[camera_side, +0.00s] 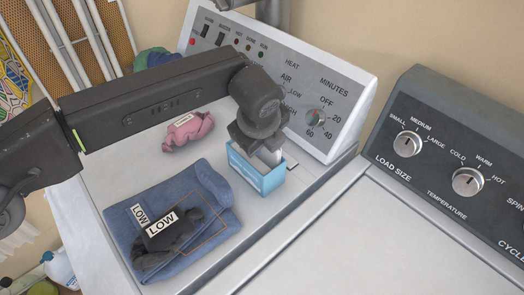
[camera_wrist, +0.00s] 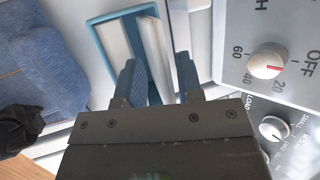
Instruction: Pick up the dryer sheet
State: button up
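A blue box (camera_side: 258,178) stands on the dryer top beneath my gripper; in the wrist view its open top (camera_wrist: 93,22) shows. White dryer sheet material (camera_wrist: 154,46) stands up in the opening, with another pale strip (camera_wrist: 113,40) at its left. In the side view a pale piece (camera_side: 271,156) shows at the box's top. My gripper (camera_wrist: 158,78) is open, its two dark fingers apart at the box opening, one on each side of the standing sheet. I cannot tell whether either finger touches it. In the side view the fingertips are mostly hidden.
Folded jeans (camera_side: 181,194) with a dark cloth (camera_side: 170,236) and "LOW" labels lie left of the box. A pink bundle (camera_side: 188,131) lies behind them. The dryer control panel (camera_side: 312,95) rises close behind the box. The washer lid (camera_side: 365,250) at right is clear.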

jog(key=shift+f, duration=0.4)
grip_shut()
dwell(0.4)
